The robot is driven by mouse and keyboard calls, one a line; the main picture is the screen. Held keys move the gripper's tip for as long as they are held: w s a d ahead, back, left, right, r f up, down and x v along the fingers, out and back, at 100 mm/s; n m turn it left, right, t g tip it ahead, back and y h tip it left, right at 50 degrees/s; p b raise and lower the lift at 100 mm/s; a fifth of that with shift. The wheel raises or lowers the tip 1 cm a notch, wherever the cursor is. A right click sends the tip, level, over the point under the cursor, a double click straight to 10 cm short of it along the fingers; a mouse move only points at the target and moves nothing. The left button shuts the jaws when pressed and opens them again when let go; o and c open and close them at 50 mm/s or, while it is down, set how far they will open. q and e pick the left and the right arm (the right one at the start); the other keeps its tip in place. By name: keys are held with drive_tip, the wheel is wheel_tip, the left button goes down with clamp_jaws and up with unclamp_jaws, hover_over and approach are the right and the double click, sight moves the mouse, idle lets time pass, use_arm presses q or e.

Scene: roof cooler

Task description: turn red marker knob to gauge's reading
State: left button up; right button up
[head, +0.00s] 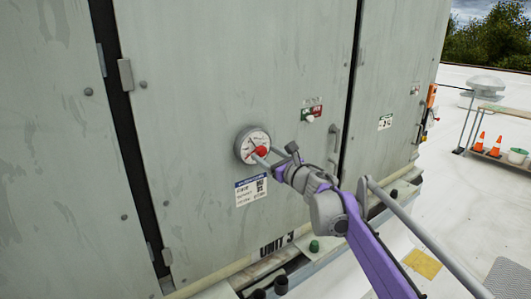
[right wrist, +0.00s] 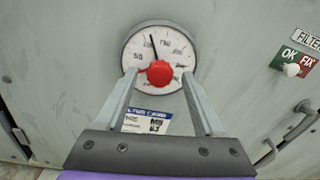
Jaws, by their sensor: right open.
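A round white gauge (head: 252,145) is mounted on the grey cabinet door in the head view. It also shows in the right wrist view (right wrist: 158,44), with a dark needle pointing up and slightly left. The red marker knob (right wrist: 159,73) sits low on the gauge face; in the head view the knob (head: 261,153) is partly behind my gripper. My right gripper (head: 268,155) is at the gauge. In the right wrist view its open fingers (right wrist: 158,80) stand on either side of the knob, apart from it as far as I can tell. My left gripper is not in view.
A label (head: 251,190) is below the gauge. A green and red OK/FIX plate (head: 311,113) with a white knob and a door handle (head: 335,145) are to the right. Pipes run along the cabinet base.

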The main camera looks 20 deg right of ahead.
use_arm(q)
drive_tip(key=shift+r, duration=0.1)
use_arm(e)
drive_tip(key=shift+w+a, duration=0.15)
drive_tip(key=shift+w, duration=0.2)
drive_tip(key=shift+c, duration=0.3)
clamp_jaws()
drive_tip(key=shift+m, duration=0.3)
